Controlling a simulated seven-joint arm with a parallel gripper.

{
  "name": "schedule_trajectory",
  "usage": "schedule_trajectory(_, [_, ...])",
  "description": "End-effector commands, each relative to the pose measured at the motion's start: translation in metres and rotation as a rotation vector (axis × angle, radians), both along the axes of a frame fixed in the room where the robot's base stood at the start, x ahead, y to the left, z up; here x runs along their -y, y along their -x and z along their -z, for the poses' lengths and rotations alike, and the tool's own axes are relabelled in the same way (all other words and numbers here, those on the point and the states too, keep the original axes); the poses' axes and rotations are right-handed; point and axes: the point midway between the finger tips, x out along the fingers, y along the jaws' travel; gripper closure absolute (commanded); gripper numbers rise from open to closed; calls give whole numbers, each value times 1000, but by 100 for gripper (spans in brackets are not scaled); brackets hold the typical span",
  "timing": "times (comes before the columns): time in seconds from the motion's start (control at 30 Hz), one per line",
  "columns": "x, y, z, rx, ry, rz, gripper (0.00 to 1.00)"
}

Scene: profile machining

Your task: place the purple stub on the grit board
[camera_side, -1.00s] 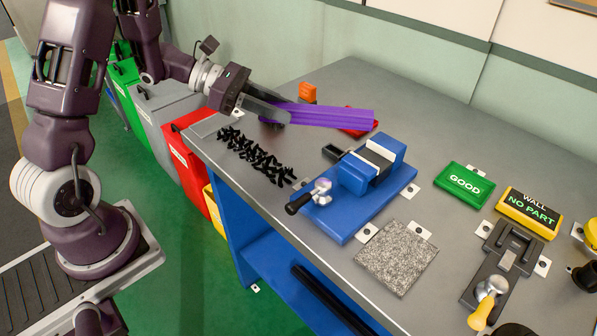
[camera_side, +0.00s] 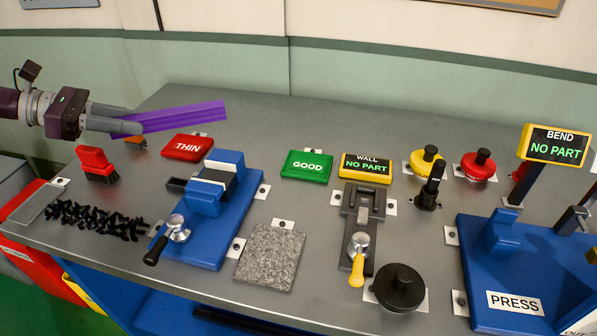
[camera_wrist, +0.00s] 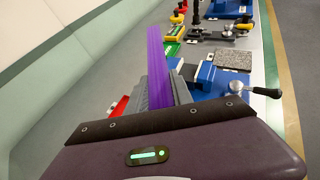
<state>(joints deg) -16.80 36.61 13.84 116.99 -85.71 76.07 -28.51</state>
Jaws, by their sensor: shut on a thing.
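The purple stub (camera_side: 180,117) is a long ribbed bar. My gripper (camera_side: 132,124) is shut on one end of it at the back left, and the bar reaches right, held above the bench. In the wrist view the stub (camera_wrist: 156,62) points away from me between the fingers (camera_wrist: 158,92). The grit board (camera_side: 270,256) is a grey speckled square lying flat at the front of the bench, right of the blue vise. It is bare and well apart from the stub. It also shows in the wrist view (camera_wrist: 234,60) at the right.
The blue vise (camera_side: 218,190) with its black-handled lever stands between the stub and the grit board. A THIN plate (camera_side: 188,147), a GOOD plate (camera_side: 306,166), a red brush (camera_side: 97,160) and black shavings (camera_side: 95,218) lie around. A toggle clamp (camera_side: 358,240) stands right of the board.

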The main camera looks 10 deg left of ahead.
Motion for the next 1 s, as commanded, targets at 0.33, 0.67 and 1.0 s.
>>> schedule_trajectory(0.33, [95, -134, 4, 4, 1, 139, 100])
schedule_trajectory(0.67, [157, -181, -12, 3, 0, 146, 100])
schedule_trajectory(1.0, [162, -184, 46, -3, -1, 143, 100])
